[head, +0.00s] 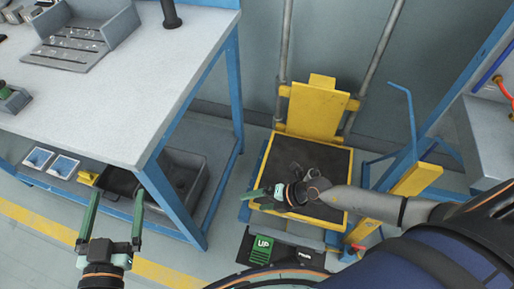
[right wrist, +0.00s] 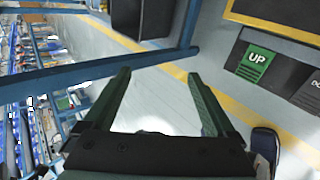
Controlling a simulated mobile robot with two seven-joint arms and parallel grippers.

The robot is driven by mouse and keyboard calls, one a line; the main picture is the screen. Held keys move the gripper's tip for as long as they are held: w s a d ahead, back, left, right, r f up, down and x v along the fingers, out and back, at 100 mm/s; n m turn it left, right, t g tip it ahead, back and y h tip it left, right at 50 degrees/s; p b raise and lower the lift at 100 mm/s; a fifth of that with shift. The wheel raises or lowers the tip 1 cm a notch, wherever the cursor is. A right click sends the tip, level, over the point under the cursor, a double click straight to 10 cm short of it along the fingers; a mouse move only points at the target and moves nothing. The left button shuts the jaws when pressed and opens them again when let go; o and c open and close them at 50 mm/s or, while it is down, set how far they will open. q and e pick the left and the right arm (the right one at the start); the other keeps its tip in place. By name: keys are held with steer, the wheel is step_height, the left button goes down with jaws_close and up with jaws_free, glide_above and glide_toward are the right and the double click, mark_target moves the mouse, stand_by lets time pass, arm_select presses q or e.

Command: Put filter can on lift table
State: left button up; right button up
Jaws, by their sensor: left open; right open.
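The lift table (head: 338,160) has a black top with a yellow rim and a yellow back plate, and stands right of the bench. My right gripper (head: 262,193) is open and empty over the lift table's left edge; my right forearm covers part of the top. In the right wrist view its green fingers (right wrist: 158,82) are spread, with floor between them. My left gripper (head: 114,215) is open and empty in front of the bench's lower shelf. I cannot clearly identify the filter can; a dark upright cylinder (head: 171,14) stands at the bench's back edge.
The white bench (head: 135,95) has blue legs and a grey slotted tray (head: 75,48). A green UP pedal (head: 262,250) lies before the lift table. Another blue-framed bench stands right.

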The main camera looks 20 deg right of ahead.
steer(key=a+r+m+t+y, duration=0.4)
steer(key=a+r+m+t, duration=0.35)
steer(key=r, duration=0.75)
steer(key=d+r+m+t+h, duration=0.4)
steer(key=r+m, duration=0.7)
steer(key=m, duration=0.6)
steer(key=d+h, duration=0.2)
steer(key=d, duration=0.1)
steer(key=shift+h, duration=0.3)
steer(key=shift+a+r, duration=0.1)
